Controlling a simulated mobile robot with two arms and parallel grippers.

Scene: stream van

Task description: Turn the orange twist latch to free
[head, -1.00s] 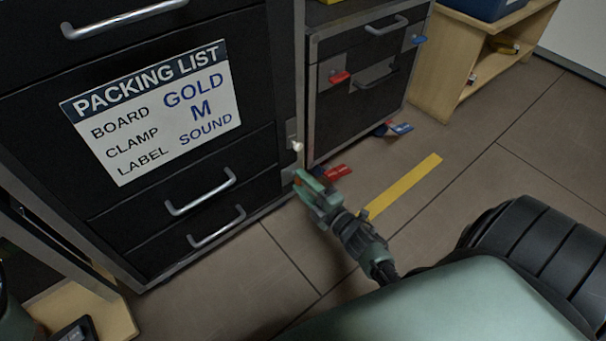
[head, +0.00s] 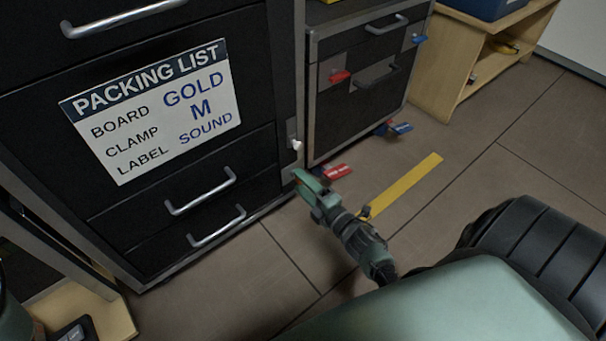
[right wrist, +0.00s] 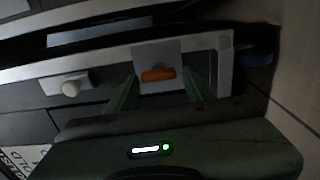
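The orange twist latch (right wrist: 158,75) shows in the right wrist view as a short bar on a grey plate (right wrist: 157,51). It lies lengthwise from one finger side toward the other. My right gripper (right wrist: 161,84) is open, with one green finger on each side of the latch. Gaps seem to show between the fingers and the latch; contact cannot be told. In the head view my right gripper (head: 306,184) is at the lower right edge of the black cabinet and mostly hides the latch. My left gripper is not in view.
A white knob (right wrist: 72,87) sits beside the latch plate. The black cabinet (head: 150,215) has metal drawer handles and a packing list (head: 155,112). A red tag (head: 337,172) is just beyond my gripper. The floor with a yellow strip (head: 405,187) is open at right.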

